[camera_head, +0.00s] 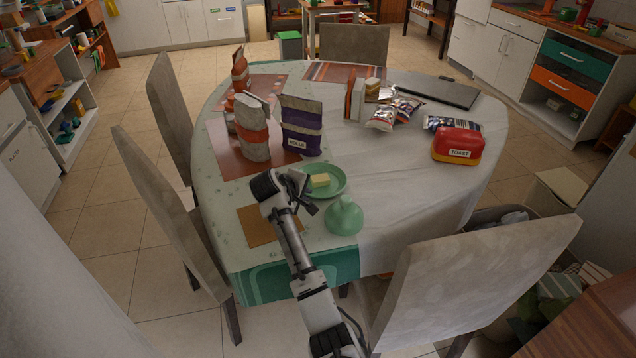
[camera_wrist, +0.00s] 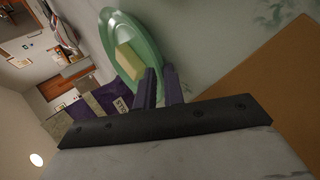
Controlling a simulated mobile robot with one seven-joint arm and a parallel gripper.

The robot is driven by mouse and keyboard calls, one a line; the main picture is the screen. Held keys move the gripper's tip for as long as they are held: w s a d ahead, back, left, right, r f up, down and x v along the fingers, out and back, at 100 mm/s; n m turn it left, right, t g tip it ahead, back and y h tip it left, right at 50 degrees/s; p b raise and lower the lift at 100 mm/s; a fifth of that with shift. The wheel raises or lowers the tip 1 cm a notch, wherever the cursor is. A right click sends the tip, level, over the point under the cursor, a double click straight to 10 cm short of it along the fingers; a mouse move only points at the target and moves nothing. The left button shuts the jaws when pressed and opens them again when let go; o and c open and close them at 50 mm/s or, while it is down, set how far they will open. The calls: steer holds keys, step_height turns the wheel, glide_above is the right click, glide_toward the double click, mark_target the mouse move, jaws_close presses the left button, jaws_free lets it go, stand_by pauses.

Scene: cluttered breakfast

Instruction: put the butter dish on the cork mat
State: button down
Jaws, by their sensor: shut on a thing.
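The butter dish (camera_head: 336,191) is a round green dish with a pale yellow block of butter (camera_head: 320,180) on it. My gripper (camera_head: 308,187) is at the dish's left side, its fingers shut on the rim. In the wrist view the dish (camera_wrist: 151,49) reaches to between my purple fingers (camera_wrist: 163,72). I cannot tell whether the dish touches the table. The cork mat (camera_head: 254,228) is a flat brown square to the lower left of the dish, partly hidden by my arm. It also shows in the wrist view (camera_wrist: 270,85), with nothing seen on it.
A green domed lid (camera_head: 343,217) stands just in front of the dish. Behind are a purple bag (camera_head: 301,125) and a grey-and-orange bag (camera_head: 252,130). A red toast container (camera_head: 458,144) is at the right. White cloth (camera_head: 400,195) between is clear. Chairs surround the table.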

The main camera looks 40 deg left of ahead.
stand_by(0.3)
steer(key=shift+r+p, duration=2.05)
